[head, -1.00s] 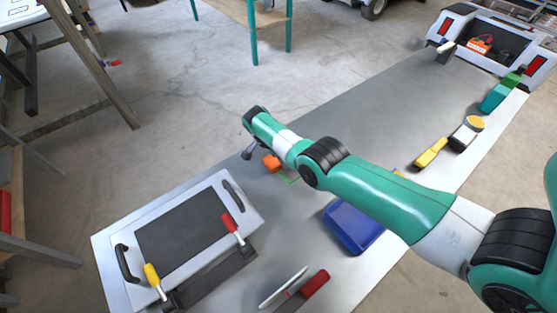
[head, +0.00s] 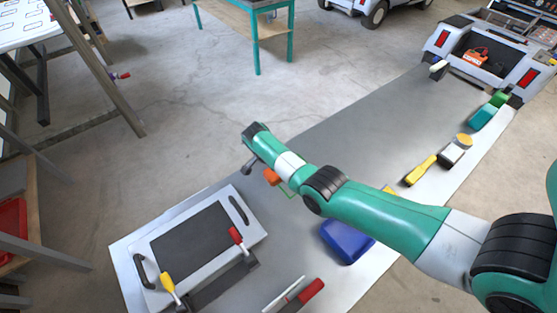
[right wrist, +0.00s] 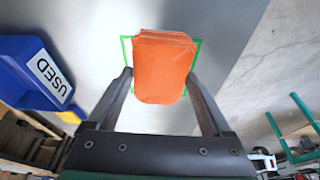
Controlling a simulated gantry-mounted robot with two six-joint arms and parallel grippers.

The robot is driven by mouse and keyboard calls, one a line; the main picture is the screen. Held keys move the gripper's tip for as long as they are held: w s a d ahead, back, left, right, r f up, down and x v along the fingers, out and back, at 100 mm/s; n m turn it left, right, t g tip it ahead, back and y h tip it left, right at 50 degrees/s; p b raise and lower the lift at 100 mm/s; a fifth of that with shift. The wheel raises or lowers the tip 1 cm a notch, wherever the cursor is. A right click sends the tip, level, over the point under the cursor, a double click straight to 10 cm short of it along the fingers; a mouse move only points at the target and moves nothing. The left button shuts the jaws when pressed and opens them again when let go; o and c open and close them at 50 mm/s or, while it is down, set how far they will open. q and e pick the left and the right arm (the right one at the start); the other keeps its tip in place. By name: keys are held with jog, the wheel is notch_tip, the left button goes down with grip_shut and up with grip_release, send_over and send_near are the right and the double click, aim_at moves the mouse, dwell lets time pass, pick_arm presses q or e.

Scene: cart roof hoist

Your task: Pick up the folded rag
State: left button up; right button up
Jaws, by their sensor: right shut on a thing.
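The folded rag (right wrist: 163,65) is orange and sits between the two fingers of my right gripper (right wrist: 162,82) in the right wrist view. My right gripper is shut on it. In the head view the rag (head: 271,177) shows as a small orange patch just below the end of my right arm, whose fingers are mostly hidden there. A thin green outline (right wrist: 198,50) lies on the grey surface behind the rag. Whether the rag is clear of the surface is hard to tell. My left gripper is not in view.
A blue bin (head: 346,241), marked USED, stands right of the rag. A grey panel with black handles (head: 239,210) lies at front left, with red- and yellow-handled tools. A yellow brush (head: 420,171) and other items line the right edge. The middle of the grey surface is clear.

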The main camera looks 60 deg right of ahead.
aim_at(276, 177)
jog(key=r, duration=0.1)
jog(key=a+r+p, duration=0.2)
jog(key=r, duration=0.1)
jog(key=shift+s+a+r, duration=0.1)
jog(key=shift+s, duration=0.25)
pick_arm(q)
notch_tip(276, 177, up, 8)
jog(key=p, duration=0.3)
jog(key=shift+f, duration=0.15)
pick_arm(e)
jog(key=s+a+r, duration=0.2)
jog(key=a, duration=0.6)
jog(key=shift+s+a, duration=0.15)
jog(key=shift+s, duration=0.05)
